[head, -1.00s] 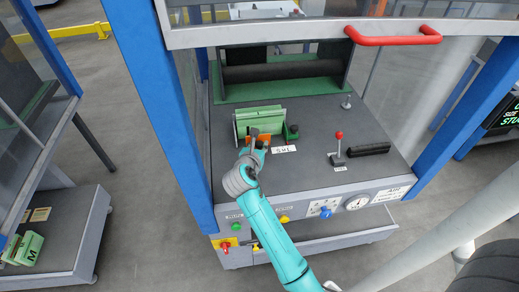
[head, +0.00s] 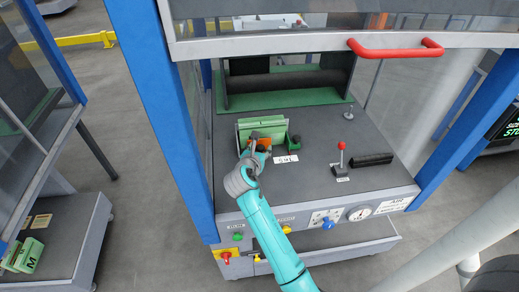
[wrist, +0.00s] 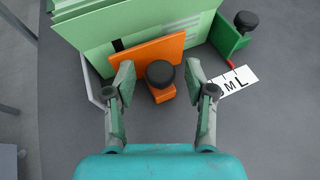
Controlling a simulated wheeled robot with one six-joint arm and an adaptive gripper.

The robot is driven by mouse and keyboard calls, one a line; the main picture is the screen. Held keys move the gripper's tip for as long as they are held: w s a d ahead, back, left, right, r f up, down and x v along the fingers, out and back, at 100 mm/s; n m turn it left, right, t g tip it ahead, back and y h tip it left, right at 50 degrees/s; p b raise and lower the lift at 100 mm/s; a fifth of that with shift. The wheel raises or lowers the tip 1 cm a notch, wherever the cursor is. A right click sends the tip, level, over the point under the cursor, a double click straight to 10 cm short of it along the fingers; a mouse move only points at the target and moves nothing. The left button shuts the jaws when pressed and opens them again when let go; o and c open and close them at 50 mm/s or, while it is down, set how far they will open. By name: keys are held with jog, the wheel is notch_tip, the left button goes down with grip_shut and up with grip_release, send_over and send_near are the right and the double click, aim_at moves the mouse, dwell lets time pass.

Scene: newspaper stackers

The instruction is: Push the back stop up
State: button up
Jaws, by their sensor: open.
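An orange angled plate with a black knob (wrist: 160,74) stands against a stack of upright pale green sheets (wrist: 140,30) in the wrist view. I take this orange plate (wrist: 151,52) to be the back stop, though no label on it confirms that. My gripper (wrist: 160,82) is open, with one finger on each side of the knob. Whether the fingers touch it cannot be told. In the head view my gripper (head: 255,150) is just in front of the green stack (head: 262,127) and partly hides the orange plate (head: 265,141).
A green bracket with a black knob (wrist: 236,30) stands right of the stack, beside a white S M L label (wrist: 236,83). On the dark deck are a red-topped lever (head: 340,155) and a black bar (head: 372,159). Blue posts (head: 155,110) flank the deck; a red handle (head: 395,48) crosses above.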

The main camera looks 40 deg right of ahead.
jog(key=v, duration=1.2)
